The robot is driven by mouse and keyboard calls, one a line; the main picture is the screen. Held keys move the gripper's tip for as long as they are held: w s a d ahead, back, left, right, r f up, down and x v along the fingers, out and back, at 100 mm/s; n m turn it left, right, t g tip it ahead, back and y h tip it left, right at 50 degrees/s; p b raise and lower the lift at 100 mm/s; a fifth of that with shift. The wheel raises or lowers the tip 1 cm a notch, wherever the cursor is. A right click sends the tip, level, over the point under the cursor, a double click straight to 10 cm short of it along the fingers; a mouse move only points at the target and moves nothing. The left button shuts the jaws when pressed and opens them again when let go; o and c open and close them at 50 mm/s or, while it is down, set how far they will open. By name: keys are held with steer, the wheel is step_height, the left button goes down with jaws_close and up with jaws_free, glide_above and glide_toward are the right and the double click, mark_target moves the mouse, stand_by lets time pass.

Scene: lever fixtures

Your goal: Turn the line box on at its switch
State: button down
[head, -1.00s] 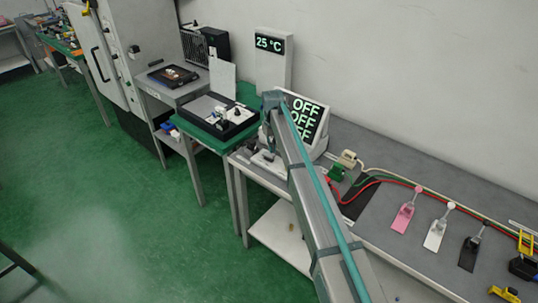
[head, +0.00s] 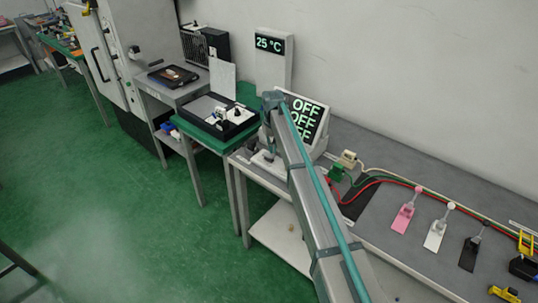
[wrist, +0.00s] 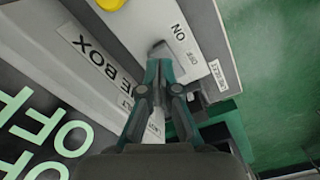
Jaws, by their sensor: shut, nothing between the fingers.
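The line box (head: 324,137) is a pale case on the bench in the head view, partly hidden behind my arm. Its dark display (head: 306,112) reads OFF on several lines. In the wrist view its pale face (wrist: 120,30) carries a LINE BOX label and a plate with ON and OFF lettering (wrist: 183,42). A small grey switch piece (wrist: 158,48) shows at my fingertips, beside the ON lettering. My gripper (wrist: 161,66) is shut and empty, with its tips at or very near that piece. I cannot tell whether they touch. In the head view the fingertips are hard to make out.
A yellow button (wrist: 110,4) is at the top of the wrist view. In the head view, red and pale cables (head: 385,180) run along the bench right of the box, near pink, white and black levers (head: 404,217). A black tray (head: 218,116) stands left.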

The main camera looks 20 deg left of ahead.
mark_target(272, 155)
steer(key=shift+f+b, duration=0.45)
steer(key=shift+f, duration=1)
stand_by(0.9)
steer(key=shift+r+p, duration=1.55)
steer(key=shift+r, duration=1.95)
